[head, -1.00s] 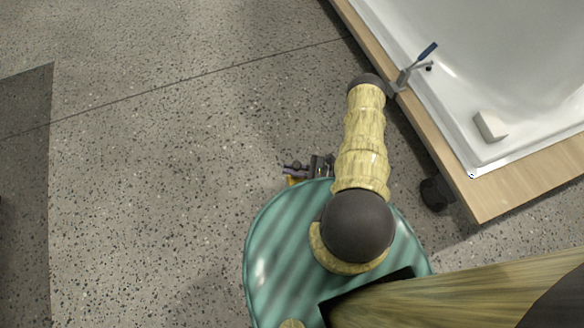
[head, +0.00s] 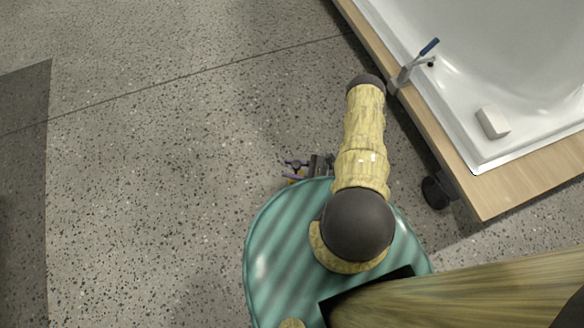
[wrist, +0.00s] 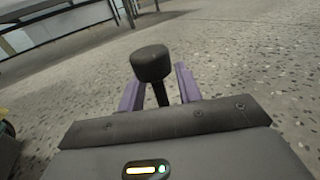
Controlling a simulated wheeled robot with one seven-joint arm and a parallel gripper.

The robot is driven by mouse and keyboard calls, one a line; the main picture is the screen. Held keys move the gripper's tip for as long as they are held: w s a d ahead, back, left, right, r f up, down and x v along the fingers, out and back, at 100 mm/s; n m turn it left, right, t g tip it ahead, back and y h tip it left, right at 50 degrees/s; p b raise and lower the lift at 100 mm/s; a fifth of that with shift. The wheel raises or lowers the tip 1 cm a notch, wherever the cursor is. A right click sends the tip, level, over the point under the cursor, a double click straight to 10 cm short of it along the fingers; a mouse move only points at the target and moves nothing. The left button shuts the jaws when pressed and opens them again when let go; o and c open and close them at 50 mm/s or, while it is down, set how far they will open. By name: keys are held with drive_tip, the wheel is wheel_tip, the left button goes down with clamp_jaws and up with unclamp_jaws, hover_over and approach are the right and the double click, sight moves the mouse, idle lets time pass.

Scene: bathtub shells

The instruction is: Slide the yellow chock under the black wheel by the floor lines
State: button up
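My gripper (head: 296,170) is low over the floor, just past the edge of my round green base. In the wrist view its two purple fingers (wrist: 160,88) stand apart. A black knob on a thin stem (wrist: 152,64) rises between them, with gaps visible on both sides. In the head view a small yellow patch, probably the yellow chock (head: 292,181), shows beside and under the fingers; most of it is hidden. The black wheel (head: 435,191) is under the near corner of the wood-edged tub frame, to the right of my gripper. My arm and base lie between them in the picture.
The white tub (head: 455,110) in its wooden frame (head: 478,212) fills the upper right, with a blue-handled tap (head: 412,66) and a pale block (head: 493,122). A thin dark floor line (head: 190,76) crosses the speckled floor. The floor at left is clear.

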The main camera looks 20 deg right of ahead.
drive_tip(key=shift+s+d, duration=0.1)
drive_tip(key=b+v, duration=0.3)
drive_tip(key=v, duration=1.4)
drive_tip(key=shift+d, duration=0.1)
